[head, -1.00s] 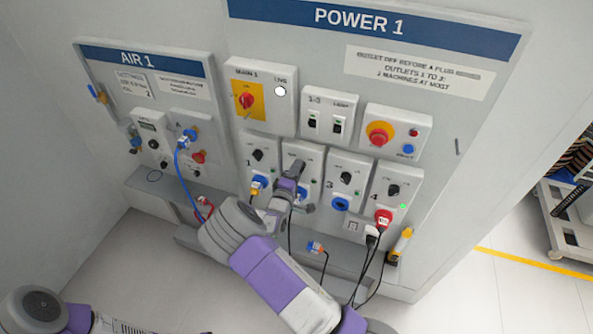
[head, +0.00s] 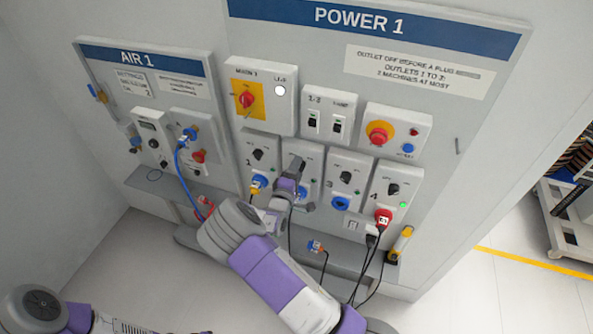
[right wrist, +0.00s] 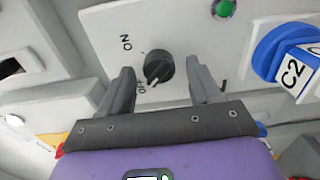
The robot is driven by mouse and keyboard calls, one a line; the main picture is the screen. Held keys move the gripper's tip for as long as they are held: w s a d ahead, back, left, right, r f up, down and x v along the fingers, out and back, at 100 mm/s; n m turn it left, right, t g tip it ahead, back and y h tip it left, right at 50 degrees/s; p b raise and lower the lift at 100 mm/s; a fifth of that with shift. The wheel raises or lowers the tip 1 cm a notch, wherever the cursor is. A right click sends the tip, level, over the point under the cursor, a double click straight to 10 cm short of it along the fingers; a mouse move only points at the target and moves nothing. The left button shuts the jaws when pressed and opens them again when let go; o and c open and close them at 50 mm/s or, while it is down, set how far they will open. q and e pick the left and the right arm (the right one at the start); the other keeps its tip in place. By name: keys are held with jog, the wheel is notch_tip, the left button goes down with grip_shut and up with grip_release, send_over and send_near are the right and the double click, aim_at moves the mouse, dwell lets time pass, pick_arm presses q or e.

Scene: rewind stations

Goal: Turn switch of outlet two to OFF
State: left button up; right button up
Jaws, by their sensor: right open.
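My right gripper (head: 303,186) is in front of the outlet two panel (head: 311,160) in the head view and hides its switch there. In the right wrist view the black round switch (right wrist: 159,67) lies between the two open fingers of this gripper (right wrist: 163,90), with a gap on each side. The switch's white mark points down toward the OFF label; the ON label is up and left of it. My left gripper is out of view.
Outlet three (head: 345,178) and outlet four (head: 390,190) with a red plug are to the right. Cables hang below near a shelf (head: 340,262). Above are the main switch (head: 246,99) and an emergency button (head: 379,134).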

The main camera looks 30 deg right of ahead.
jog(key=v, duration=0.7)
jog(key=shift+s+a+b, duration=0.2)
jog(key=shift+b, duration=0.25)
jog(key=shift+f, duration=0.1)
jog(key=s+a+f+m+g+y+b, duration=0.15)
jog(key=s+f+g+y+b, duration=0.35)
jog(key=f, duration=0.8)
jog(key=s+a+f+m+g+y+b, duration=0.1)
jog(key=s+f+m+y, duration=0.35)
jog(key=f, duration=0.85)
jog(key=s+a+f+m+g+y+b, duration=0.2)
jog(key=s+a+f+y, duration=0.1)
jog(key=s+a, duration=0.5)
jog(key=s+a+f+m+g+y+b, duration=0.2)
jog(key=s+a+f+g+y+b, duration=0.1)
jog(key=s+a, duration=0.5)
jog(key=shift+a+f+m+y+b, duration=0.15)
jog(key=shift+f+m+y+b, duration=0.2)
jog(key=shift+f+y, duration=0.6)
jog(key=shift+s+a+r+y, duration=0.2)
jog(key=shift+r+y, duration=0.1)
jog(key=shift+r, duration=0.15)
jog(key=shift+c, duration=0.2)
